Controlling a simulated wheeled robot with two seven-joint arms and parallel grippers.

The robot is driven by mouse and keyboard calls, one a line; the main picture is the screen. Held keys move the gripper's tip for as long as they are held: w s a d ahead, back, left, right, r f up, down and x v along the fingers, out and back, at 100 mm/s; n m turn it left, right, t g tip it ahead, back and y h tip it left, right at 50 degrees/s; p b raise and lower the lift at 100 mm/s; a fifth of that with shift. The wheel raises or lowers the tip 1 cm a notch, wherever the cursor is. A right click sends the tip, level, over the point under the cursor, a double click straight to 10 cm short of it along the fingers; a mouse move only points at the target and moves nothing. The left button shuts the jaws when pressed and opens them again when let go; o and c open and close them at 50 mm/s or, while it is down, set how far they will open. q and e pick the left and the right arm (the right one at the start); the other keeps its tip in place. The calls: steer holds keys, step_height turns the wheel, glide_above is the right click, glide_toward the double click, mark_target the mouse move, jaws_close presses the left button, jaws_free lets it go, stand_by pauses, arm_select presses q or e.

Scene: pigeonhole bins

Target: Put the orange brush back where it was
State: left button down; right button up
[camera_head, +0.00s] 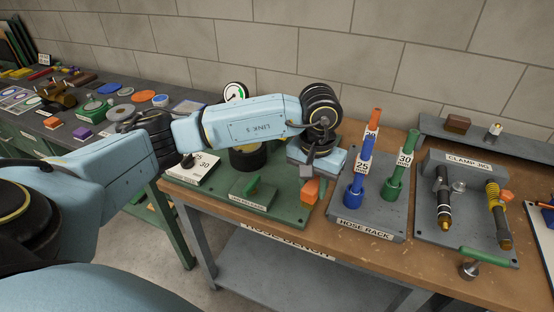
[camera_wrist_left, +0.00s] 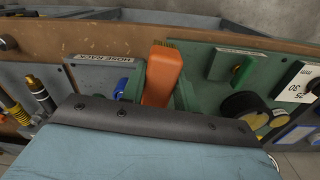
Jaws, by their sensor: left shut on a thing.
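The orange brush (camera_head: 310,191) is at my left gripper (camera_head: 315,168), near the right edge of the green board (camera_head: 285,213) on the bench. In the left wrist view the brush (camera_wrist_left: 163,77) points away from the wrist, with a strip of bristles at its far end. My left gripper is shut on it; the fingertips are largely hidden by the wrist. I cannot tell whether the brush touches the board. My right gripper is not in view.
The hose rack (camera_head: 367,218), with blue and green upright hoses, stands just right of the brush. The clamp jig (camera_head: 467,208) is further right. A gauge (camera_head: 235,92) and a white card (camera_head: 193,171) are left of the gripper. A cluttered table lies far left.

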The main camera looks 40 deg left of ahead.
arm_select(q)
steer(key=w+a+f+n+p, duration=0.1)
steer(key=w+a+f+p, duration=0.1)
steer(key=a, duration=0.4)
steer(key=shift+a+f+n+p, duration=0.25)
steer(key=shift+f+n+p, duration=0.1)
steer(key=shift+p, duration=0.45)
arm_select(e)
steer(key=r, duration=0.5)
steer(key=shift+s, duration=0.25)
arm_select(q)
steer(key=shift+s, duration=0.1)
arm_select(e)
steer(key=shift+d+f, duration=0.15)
arm_select(q)
step_height(320, 180, down, 8)
steer(key=b, duration=0.8)
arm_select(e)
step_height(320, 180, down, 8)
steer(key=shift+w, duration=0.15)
arm_select(q)
steer(key=shift+f+b, duration=0.35)
steer(key=shift+b, duration=0.1)
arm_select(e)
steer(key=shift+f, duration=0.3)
arm_select(q)
steer(key=c, duration=1.4)
jaws_free()
